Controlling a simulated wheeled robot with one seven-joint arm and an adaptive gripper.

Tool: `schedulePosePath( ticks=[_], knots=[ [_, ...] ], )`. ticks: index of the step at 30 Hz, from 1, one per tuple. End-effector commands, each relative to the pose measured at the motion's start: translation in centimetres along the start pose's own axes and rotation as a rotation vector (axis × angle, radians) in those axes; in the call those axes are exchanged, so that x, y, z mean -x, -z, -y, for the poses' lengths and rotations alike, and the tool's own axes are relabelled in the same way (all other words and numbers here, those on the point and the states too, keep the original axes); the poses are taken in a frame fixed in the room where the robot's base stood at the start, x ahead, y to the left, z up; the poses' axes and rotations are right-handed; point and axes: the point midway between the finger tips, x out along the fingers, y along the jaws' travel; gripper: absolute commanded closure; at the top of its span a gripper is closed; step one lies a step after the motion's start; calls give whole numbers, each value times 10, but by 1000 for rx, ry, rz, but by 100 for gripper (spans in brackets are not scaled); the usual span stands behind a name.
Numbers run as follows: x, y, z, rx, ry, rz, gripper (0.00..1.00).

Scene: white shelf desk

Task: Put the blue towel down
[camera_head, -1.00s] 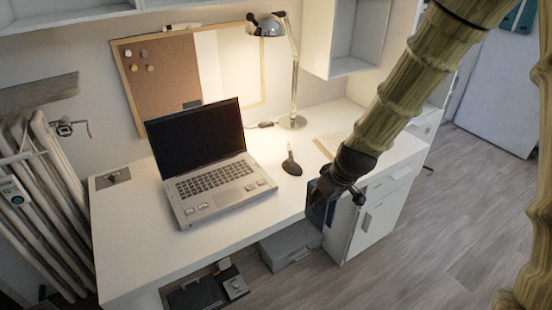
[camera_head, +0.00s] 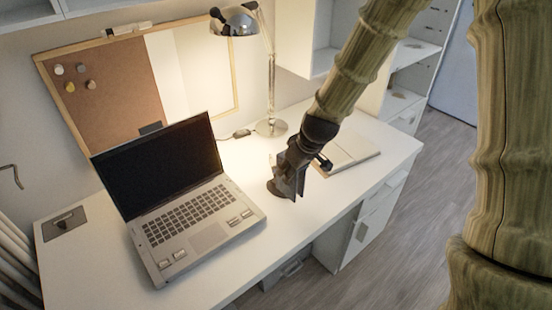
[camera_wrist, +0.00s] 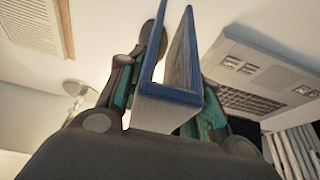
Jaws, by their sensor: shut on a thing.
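The blue towel (camera_wrist: 168,94) is folded into a V shape with blue edges and greyish faces. My gripper (camera_wrist: 172,80) is shut on it, with a finger on either side in the wrist view. In the head view my gripper (camera_head: 287,178) is over the white desk (camera_head: 270,240), just right of the laptop, pointing down. The towel shows there as a small dark blue piece (camera_head: 299,181) at the gripper's tip, mostly hidden. I cannot tell whether it touches the desktop.
An open laptop (camera_head: 190,215) stands left of my gripper. A corkboard (camera_head: 110,90) leans at the back. The desk's front strip is clear.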

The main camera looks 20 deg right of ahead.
Motion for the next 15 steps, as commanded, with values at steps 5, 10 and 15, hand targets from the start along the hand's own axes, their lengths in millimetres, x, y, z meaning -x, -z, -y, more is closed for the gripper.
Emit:
schedulePosePath(
  ticks=[5, 10, 15],
  knots=[
    [-14, 24, -29, -6, -2, 3, 93],
    [-27, 47, -51, -6, -3, 3, 93],
    [-39, 68, -71, -5, -1, 2, 93]
  ],
)
